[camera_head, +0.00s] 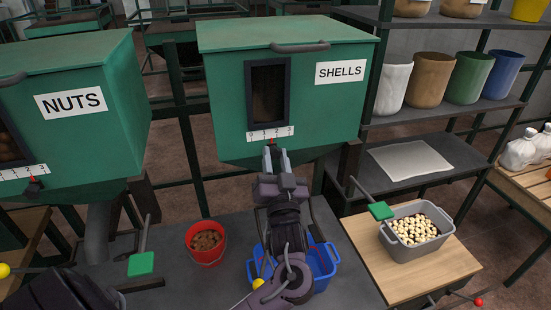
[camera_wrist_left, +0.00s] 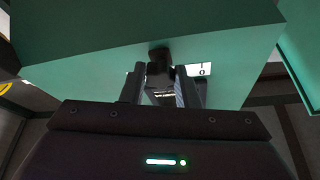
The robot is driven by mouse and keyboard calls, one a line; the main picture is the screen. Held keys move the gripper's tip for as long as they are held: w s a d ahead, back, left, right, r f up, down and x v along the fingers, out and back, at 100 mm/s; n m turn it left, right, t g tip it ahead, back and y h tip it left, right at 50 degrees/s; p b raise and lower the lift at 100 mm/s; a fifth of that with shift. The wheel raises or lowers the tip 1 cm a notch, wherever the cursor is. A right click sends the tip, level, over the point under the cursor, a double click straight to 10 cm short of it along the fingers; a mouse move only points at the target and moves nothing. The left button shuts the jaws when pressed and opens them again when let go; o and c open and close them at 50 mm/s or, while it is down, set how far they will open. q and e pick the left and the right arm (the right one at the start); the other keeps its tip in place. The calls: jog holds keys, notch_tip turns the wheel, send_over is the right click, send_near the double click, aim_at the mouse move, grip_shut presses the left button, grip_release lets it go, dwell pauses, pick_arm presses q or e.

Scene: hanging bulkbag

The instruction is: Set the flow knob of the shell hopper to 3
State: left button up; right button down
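The shell hopper (camera_head: 235,110) is a green box with a SHELLS label (camera_head: 341,71) and a dark window. Its white scale (camera_head: 284,132), marked 0 to 3, sits below the window. The red-tipped flow knob (camera_head: 272,142) is just under the scale, with its pointer about between 1 and 2. My left gripper (camera_head: 276,159) is open just below the knob, fingers pointing up at it. In the left wrist view, the dark knob (camera_wrist_left: 159,58) shows between and beyond the fingertips of my left gripper (camera_wrist_left: 161,78), with a gap on each side. My right gripper is not in view.
The green nuts hopper (camera_head: 100,135) stands at left with its own scale and knob (camera_head: 33,189). On the table below are a red bucket (camera_head: 206,256) and a blue bin (camera_head: 322,272). A grey tub (camera_head: 391,240) with pale contents stands at right. Shelves (camera_head: 455,105) hold several pots.

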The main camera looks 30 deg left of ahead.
aim_at(291, 139)
pick_arm(q)
jog(key=shift+c, duration=1.2)
grip_shut()
jog(key=shift+w+d, duration=0.2)
jog(key=shift+w, duration=0.1)
jog(key=w+d+b, duration=0.1)
jog(key=w+d, duration=0.1)
jog(key=w, duration=0.1)
jog(key=shift+d, duration=0.3)
jog(key=shift+s, duration=0.1)
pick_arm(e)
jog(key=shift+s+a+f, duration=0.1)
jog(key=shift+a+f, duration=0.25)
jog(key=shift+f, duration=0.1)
